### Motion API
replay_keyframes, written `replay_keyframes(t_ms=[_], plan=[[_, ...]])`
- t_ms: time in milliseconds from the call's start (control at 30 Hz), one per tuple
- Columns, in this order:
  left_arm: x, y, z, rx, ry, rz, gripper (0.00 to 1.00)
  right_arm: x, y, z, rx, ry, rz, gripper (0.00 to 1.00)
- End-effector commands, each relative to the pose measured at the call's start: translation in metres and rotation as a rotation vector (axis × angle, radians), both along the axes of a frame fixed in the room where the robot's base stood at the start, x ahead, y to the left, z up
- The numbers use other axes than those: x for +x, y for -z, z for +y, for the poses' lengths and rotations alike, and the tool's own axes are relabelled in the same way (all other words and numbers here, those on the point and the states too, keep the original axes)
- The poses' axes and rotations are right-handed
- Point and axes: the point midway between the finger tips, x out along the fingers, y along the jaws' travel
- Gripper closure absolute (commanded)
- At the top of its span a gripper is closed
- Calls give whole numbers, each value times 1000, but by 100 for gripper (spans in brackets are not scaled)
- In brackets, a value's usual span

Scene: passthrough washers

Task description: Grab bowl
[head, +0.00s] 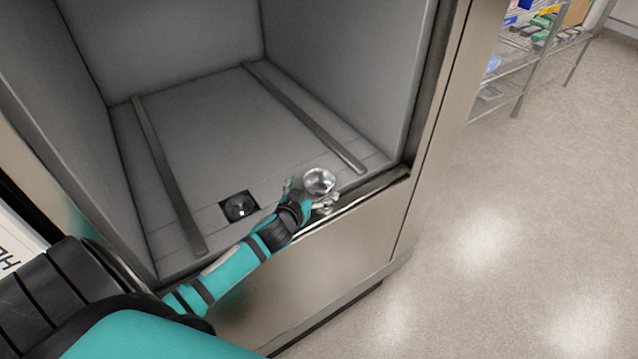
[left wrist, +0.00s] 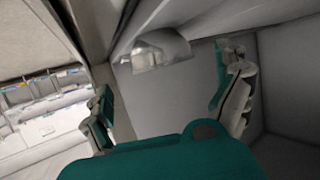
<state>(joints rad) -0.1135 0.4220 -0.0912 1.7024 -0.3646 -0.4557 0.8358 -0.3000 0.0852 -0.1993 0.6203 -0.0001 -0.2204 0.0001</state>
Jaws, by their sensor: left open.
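A small shiny metal bowl (head: 319,181) is at the front edge of the washer chamber floor in the head view. It also shows in the left wrist view (left wrist: 160,52), between and beyond the fingers. My left gripper (head: 312,197) is open at the bowl, with fingers to either side of it; its spread fingers show in the left wrist view (left wrist: 165,95). I cannot tell whether a finger touches the bowl. The arm hides part of the chamber's front sill. My right gripper is not in view.
The washer chamber (head: 215,130) is open, with grey walls and two floor rails (head: 170,175). A square drain (head: 239,206) lies left of the bowl. A wire shelf (head: 535,50) with supplies stands at the upper right. The floor (head: 520,210) on the right is clear.

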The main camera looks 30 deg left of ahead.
Motion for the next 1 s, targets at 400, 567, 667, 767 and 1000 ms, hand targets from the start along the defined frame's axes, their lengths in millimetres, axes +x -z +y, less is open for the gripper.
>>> replay_keyframes(t_ms=[400, 567, 667, 767, 1000], plan=[[40, 7, 11, 3, 0, 0, 0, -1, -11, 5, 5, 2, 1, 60], [55, 16, 13, 1, 0, 0, 0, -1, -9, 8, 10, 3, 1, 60], [57, 18, 13, 1, 1, 2, 0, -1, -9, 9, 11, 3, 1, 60], [57, 18, 13, 1, 0, 1, 0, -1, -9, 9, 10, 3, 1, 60], [57, 18, 13, 1, 0, 1, 20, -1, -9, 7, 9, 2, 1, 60]])
